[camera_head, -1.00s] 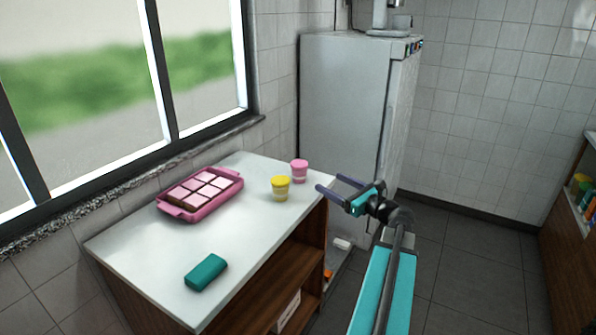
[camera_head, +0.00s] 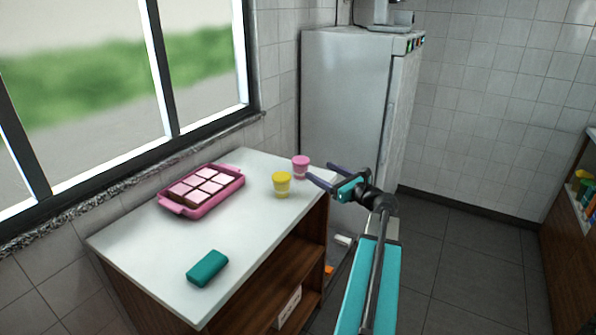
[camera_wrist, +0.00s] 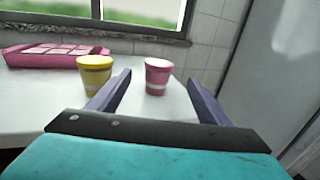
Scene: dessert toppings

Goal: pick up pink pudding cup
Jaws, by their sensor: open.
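The pink pudding cup (camera_head: 301,166) stands upright near the far right corner of the white counter. In the wrist view the pink cup (camera_wrist: 158,76) stands ahead of my gripper (camera_wrist: 158,88), between the lines of its two fingers. My gripper (camera_head: 318,173) is open and empty, just right of the pink cup in the head view. In the wrist view the cup appears beyond the fingertips; I cannot tell the exact gap. The yellow pudding cup (camera_head: 282,184) stands next to the pink one, nearer and to its left. It also shows in the wrist view (camera_wrist: 94,75), outside the left finger.
A pink tray (camera_head: 172,206) with several pink-topped squares lies on the counter (camera_head: 150,250) by the window. A teal block (camera_head: 208,268) lies near the front. A tall grey fridge (camera_head: 345,95) stands behind the counter. Bare counter lies between the tray and the block.

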